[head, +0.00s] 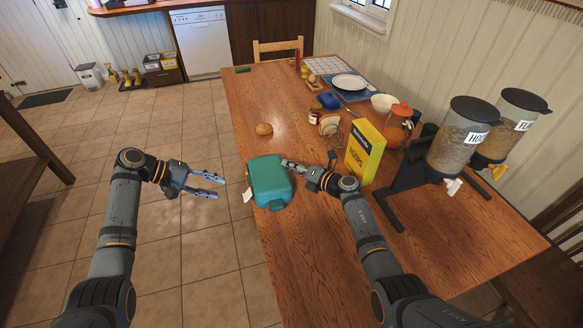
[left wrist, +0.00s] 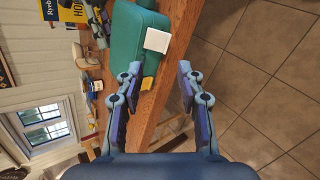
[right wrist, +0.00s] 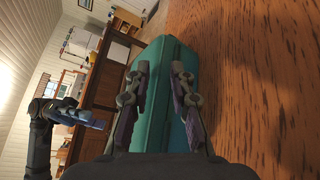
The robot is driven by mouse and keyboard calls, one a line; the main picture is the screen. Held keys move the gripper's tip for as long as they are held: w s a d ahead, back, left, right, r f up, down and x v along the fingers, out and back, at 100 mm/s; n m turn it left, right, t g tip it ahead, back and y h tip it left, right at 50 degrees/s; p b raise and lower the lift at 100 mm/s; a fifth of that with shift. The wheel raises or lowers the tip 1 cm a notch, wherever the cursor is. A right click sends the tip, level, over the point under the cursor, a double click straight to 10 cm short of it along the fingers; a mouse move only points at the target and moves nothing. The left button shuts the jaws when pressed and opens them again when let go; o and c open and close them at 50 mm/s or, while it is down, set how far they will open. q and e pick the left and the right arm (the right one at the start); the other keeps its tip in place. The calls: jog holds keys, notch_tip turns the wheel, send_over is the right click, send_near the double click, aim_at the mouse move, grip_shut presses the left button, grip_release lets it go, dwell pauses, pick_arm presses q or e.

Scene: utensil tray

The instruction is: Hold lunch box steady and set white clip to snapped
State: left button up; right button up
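The teal lunch box (head: 268,178) stands at the table's left edge. Its white clip (head: 247,195) sticks out from the left side, and it also shows in the left wrist view (left wrist: 157,40). A yellow clip (left wrist: 148,83) is on another side of the box. My left gripper (head: 221,187) is open and empty, left of the box and apart from the clip, beyond the table edge. My right gripper (head: 284,164) is at the box's right side, fingers apart, with teal showing between them in the right wrist view (right wrist: 160,75). I cannot tell whether it touches the box.
A yellow cereal box (head: 364,152) stands right of my right gripper, with two dispensers (head: 462,135) farther right. A jar, bread, a bowl and a plate sit farther back. The near tabletop is clear.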

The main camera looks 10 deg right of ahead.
pick_arm(q)
jog(key=shift+s, duration=0.15)
jog(key=shift+c, duration=0.3)
jog(key=c, duration=0.5)
jog(key=s+f+t+y, duration=0.1)
jog(key=a+f+n+t+y, duration=0.1)
jog(key=f+t, duration=0.1)
jog(key=s+a+f+t, duration=0.1)
jog(key=f, duration=0.1)
jog(key=shift+s+a+f+n+y, duration=0.1)
jog(key=shift+s+f+n+y, duration=0.1)
jog(key=shift+s+n+y, duration=0.15)
grip_shut()
jog(key=s+d+r+t+y, duration=0.1)
jog(key=s+r+t, duration=0.5)
jog(key=s, duration=0.1)
jog(key=shift+s+d+r+y, duration=0.15)
jog(key=shift+d+r+y, duration=0.2)
jog(key=shift+d, duration=0.05)
